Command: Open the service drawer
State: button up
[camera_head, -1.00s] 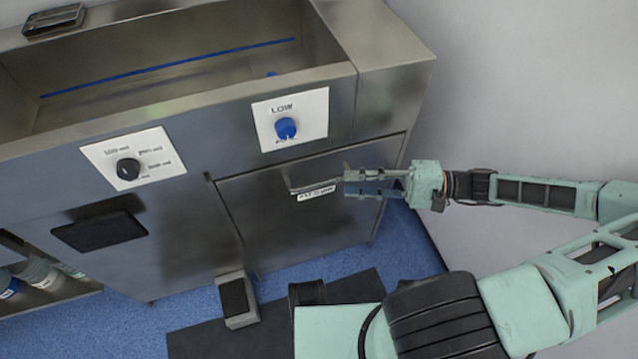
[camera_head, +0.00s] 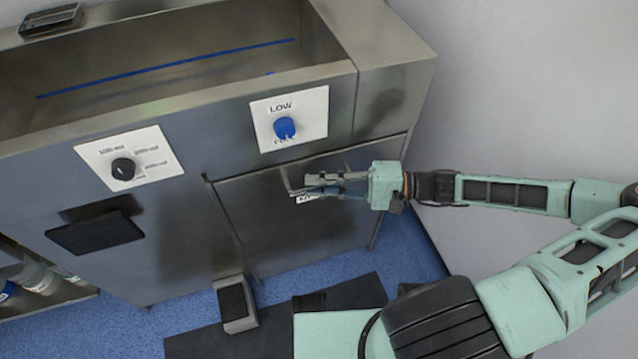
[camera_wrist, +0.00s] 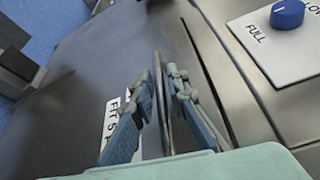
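The service drawer's steel front (camera_head: 290,235) is the lower right panel of the metal cabinet and looks shut, flush with the panels around it. Its thin bar handle (camera_head: 292,188) is mostly hidden by my gripper in the head view; the handle (camera_wrist: 159,100) also shows in the wrist view. A white label (camera_wrist: 113,118) is fixed beside it. My gripper (camera_head: 314,184) is at the handle. In the wrist view, its blue-padded fingers (camera_wrist: 163,88) are apart, one on each side of the handle. A gap shows on the left; the right finger is close to the bar.
Above the drawer is a blue knob (camera_head: 285,128) on a white plate. A black knob (camera_head: 123,169) and a dark pad (camera_head: 95,233) are further left. A pedal (camera_head: 235,305) stands on the floor below. The wall (camera_head: 530,90) is at the right.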

grip_shut()
jog(key=shift+s, duration=0.1)
